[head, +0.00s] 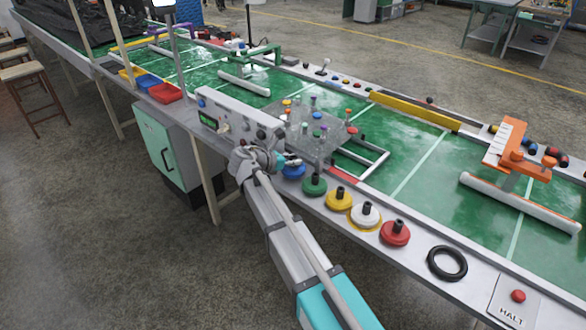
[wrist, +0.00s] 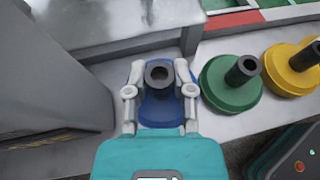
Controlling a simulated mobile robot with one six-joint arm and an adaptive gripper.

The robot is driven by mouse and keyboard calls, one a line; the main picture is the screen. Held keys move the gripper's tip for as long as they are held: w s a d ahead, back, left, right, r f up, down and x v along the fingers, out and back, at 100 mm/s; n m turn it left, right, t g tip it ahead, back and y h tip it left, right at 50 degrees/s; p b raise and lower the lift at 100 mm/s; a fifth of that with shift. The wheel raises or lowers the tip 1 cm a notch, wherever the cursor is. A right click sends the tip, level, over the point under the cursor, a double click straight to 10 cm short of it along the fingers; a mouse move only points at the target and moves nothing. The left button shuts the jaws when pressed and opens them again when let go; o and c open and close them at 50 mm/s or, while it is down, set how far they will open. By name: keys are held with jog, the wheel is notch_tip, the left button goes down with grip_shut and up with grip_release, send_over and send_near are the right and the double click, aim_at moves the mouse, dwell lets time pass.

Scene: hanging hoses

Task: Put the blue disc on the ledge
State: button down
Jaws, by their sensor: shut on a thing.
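The blue disc (head: 293,171) sits on the grey ledge (head: 330,203) along the near side of the green table, at the left end of a row of discs. My gripper (head: 284,162) is at it, coming from the near side. In the wrist view the blue disc (wrist: 158,112) lies between the fingers of my gripper (wrist: 160,75), which are shut on its dark upright knob (wrist: 159,74). The disc looks flat on the ledge or very close to it; I cannot tell whether it touches.
A green disc (head: 314,185) stands close on the right, then a yellow disc (head: 339,199), a white disc (head: 365,214) and a red disc (head: 395,232). A grey control box (head: 235,118) stands close on the left. A black ring (head: 447,263) lies farther right.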

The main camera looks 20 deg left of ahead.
jog(key=shift+f+b, duration=0.6)
jog(key=shift+f, duration=0.35)
jog(key=shift+f, duration=0.1)
jog(key=shift+c, duration=2.4)
grip_release()
jog(key=shift+s+a+r+p, duration=0.3)
jog(key=shift+s+r, duration=0.15)
jog(key=p+v, duration=0.4)
jog(key=v, duration=0.6)
jog(key=shift+s+a, duration=0.2)
jog(key=shift+s, duration=0.1)
jog(key=shift+r, duration=0.1)
